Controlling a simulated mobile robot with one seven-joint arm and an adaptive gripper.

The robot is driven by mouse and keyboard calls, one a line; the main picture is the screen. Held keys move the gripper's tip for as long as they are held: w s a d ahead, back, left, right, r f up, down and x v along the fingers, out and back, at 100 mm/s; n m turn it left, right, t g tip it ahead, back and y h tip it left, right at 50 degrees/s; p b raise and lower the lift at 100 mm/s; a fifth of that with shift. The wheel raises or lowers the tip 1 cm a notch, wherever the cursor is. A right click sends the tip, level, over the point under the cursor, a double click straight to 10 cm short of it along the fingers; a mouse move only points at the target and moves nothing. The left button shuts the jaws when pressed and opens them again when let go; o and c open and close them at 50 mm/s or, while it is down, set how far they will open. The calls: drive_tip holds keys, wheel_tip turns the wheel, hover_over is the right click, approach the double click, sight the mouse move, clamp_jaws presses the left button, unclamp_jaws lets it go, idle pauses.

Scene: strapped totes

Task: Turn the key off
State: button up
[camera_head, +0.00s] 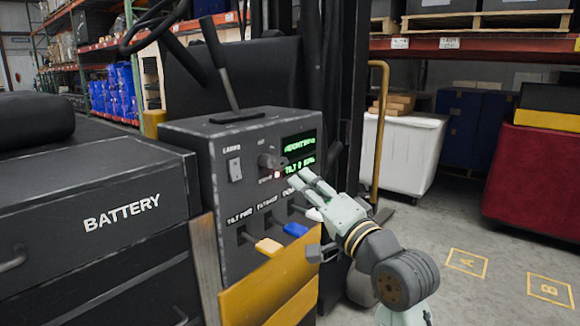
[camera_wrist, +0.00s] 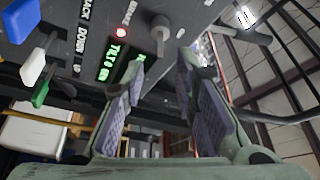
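The key switch (camera_head: 270,162) is a grey knob on the face of the dark control panel (camera_head: 225,125), left of the green-text display (camera_head: 298,155). My gripper (camera_head: 300,178) is just right of and slightly below the key, in front of the display. In the wrist view the key (camera_wrist: 160,32) sticks out from the panel, beyond my gripper (camera_wrist: 160,62) and roughly in line with the gap between its fingers. The fingers are apart and empty, and not visibly touching the key. A red light (camera_wrist: 121,32) glows beside the key.
Below the key are levers, including a yellow one (camera_head: 268,246) and a blue one (camera_head: 295,229). A rocker switch (camera_head: 234,168) sits left of the key. A black lever (camera_head: 222,65) rises above the panel. A white tote (camera_head: 405,150) stands behind; the floor at right is open.

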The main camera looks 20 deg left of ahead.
sight(285, 168)
drive_tip(key=p+x, duration=0.2)
drive_tip(key=x, duration=0.7)
drive_tip(key=shift+a, duration=0.1)
drive_tip(key=shift+c, duration=0.2)
clamp_jaws()
